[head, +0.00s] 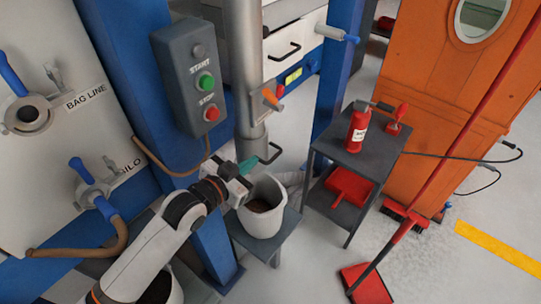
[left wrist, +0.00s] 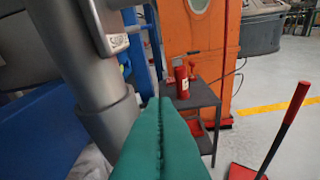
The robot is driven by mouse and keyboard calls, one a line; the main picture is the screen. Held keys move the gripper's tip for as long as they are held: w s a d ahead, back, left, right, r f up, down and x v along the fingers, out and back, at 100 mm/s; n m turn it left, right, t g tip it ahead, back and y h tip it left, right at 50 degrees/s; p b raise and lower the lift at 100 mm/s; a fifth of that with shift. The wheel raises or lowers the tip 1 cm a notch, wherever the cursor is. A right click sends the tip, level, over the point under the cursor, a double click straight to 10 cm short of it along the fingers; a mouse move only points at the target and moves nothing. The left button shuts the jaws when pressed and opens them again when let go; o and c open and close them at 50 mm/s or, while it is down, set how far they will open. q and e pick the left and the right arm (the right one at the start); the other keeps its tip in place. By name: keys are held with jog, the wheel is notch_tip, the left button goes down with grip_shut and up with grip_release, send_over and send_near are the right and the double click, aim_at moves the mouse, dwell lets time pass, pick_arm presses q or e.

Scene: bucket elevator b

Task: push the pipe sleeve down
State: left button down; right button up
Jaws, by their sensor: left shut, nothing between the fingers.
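The grey metal pipe (head: 243,60) comes down beside the control box, with the wider pipe sleeve (head: 251,142) around its lower end. My left gripper (head: 247,164) has teal fingers, shut and empty, close to the sleeve's lower end and above the white bucket. In the left wrist view the shut fingers (left wrist: 159,102) point forward, just right of the sleeve (left wrist: 108,124). I cannot tell whether they touch it. My right gripper is not in view.
The white bucket (head: 263,211) with dark contents stands on a low grey stand (head: 281,243). A grey cart (head: 362,152) to the right carries a red bottle (head: 356,132). The control box (head: 191,75) and blue post (head: 126,60) stand to the left. Floor at the right is partly clear.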

pick_arm(q)
send_over(270, 162)
notch_tip(270, 162, down, 2)
jog(key=shift+f+p, duration=0.4)
jog(key=shift+f, duration=1.8)
notch_tip(270, 162, down, 13)
jog(key=b, duration=0.8)
jog(key=shift+r, duration=0.15)
